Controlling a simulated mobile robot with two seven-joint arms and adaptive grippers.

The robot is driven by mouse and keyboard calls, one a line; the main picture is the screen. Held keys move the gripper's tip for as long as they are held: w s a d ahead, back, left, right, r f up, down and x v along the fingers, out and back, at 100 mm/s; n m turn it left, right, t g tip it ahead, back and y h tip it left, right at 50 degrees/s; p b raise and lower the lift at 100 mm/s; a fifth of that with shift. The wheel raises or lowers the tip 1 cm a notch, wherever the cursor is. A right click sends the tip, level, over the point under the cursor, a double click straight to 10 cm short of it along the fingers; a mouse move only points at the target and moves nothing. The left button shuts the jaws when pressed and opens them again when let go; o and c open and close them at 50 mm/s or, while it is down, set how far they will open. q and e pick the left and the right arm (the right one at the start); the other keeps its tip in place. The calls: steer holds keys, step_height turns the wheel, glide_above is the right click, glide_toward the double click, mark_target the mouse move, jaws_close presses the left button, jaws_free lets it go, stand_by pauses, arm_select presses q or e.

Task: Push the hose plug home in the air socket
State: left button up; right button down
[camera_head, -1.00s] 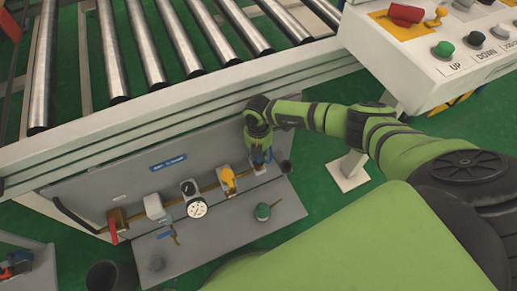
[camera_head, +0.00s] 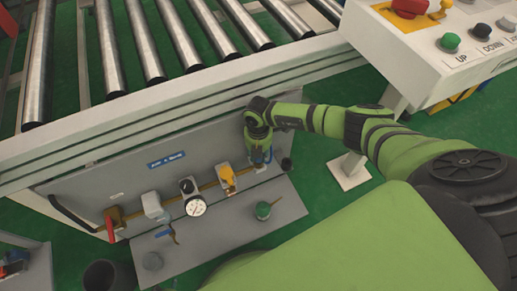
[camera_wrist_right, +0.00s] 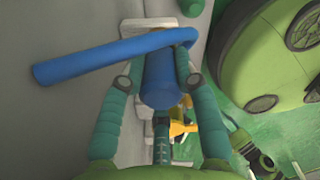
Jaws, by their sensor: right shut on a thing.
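My right gripper (camera_head: 262,158) is at the right end of the grey air panel. In the right wrist view its two green fingers (camera_wrist_right: 158,84) are closed on the sides of a blue cylindrical hose plug (camera_wrist_right: 162,82). A blue hose (camera_wrist_right: 105,57) bends from the plug's far end and runs left. A bit of blue also shows beside the gripper in the head view. The air socket is hidden by the gripper and plug, so I cannot tell how deep the plug sits. My left gripper is out of view.
A yellow valve (camera_head: 227,179), a round gauge (camera_head: 196,207) and a red-handled valve (camera_head: 112,219) line the pipe on the panel. The roller conveyor (camera_head: 150,50) lies above, and a button box (camera_head: 450,40) stands at upper right.

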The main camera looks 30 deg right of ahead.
steer(key=c, duration=0.8)
jaws_free()
steer(key=shift+c, duration=0.2)
step_height(320, 180, up, 8)
steer(key=shift+f, duration=0.25)
